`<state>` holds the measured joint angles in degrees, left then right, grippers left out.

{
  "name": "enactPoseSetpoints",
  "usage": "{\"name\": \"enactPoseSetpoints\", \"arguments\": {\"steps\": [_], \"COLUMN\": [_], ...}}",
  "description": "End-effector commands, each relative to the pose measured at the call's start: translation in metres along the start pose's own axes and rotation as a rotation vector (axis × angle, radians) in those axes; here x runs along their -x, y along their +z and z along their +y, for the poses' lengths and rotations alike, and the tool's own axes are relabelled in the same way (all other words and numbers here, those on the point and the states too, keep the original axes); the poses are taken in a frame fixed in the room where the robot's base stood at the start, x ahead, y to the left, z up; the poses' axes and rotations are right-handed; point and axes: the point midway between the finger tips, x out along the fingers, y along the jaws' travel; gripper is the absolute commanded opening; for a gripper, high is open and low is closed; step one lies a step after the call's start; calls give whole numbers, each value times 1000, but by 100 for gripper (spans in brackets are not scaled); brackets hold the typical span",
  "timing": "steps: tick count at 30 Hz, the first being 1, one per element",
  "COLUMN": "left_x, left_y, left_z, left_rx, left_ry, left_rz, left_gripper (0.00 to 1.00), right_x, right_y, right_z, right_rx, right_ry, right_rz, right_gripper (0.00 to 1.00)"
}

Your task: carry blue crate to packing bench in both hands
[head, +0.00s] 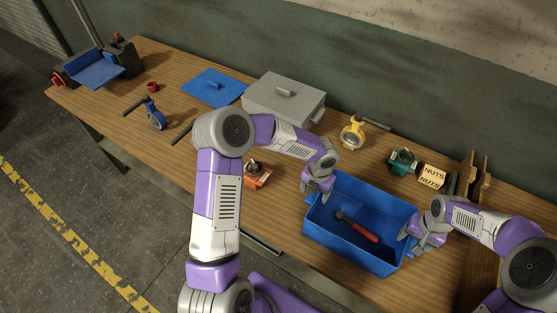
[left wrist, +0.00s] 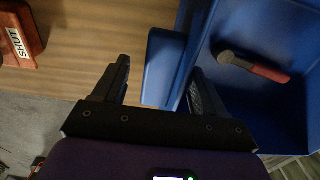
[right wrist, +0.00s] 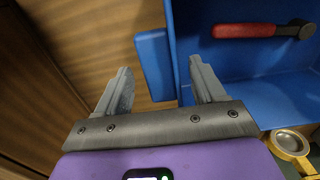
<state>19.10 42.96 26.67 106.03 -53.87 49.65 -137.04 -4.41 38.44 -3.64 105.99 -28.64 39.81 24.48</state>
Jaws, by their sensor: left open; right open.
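My left gripper (head: 315,192) is at the crate's left end. In the left wrist view its open fingers (left wrist: 158,85) are either side of the crate's left handle (left wrist: 163,68). My right gripper (head: 410,243) is at the right end. In the right wrist view its open fingers (right wrist: 160,85) are either side of the right handle (right wrist: 154,62). I cannot tell whether any finger touches the crate.
Behind the crate are a yellow valve (head: 352,134), a green valve (head: 403,160) and a NUTS box (head: 431,178). A grey lidded box (head: 284,97) and a blue lid (head: 212,88) lie further left. A red block marked SHUT (left wrist: 18,38) is left of the crate. A wooden rack (head: 480,178) stands at right.

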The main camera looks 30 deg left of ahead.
Motion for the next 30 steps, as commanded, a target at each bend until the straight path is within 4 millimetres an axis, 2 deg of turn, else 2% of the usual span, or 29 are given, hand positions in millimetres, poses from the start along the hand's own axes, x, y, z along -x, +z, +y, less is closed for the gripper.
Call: {"name": "enactPoseSetpoints", "arguments": {"steps": [15, 19, 23, 26, 30], "left_x": [98, 111, 115, 115, 115], "left_y": [1, 0, 0, 0, 0], "left_z": [1, 1, 1, 1, 1], "left_rx": [4, 3, 3, 2, 2], "left_ry": [2, 2, 1, 1, 1], "left_rz": [-4, -1, -1, 0, 0], "left_gripper": [72, 72, 72, 72, 72], "right_x": [0, 0, 6, 20, 50], "right_y": [0, 0, 0, -1, -1], "right_z": [-1, -1, -1, -1, -1], "right_rx": [1, 1, 1, -1, 1], "right_ry": [-1, -1, -1, -2, -2], "right_rz": [0, 0, 2, 4, 7], "right_gripper": [69, 69, 69, 69, 69]}}
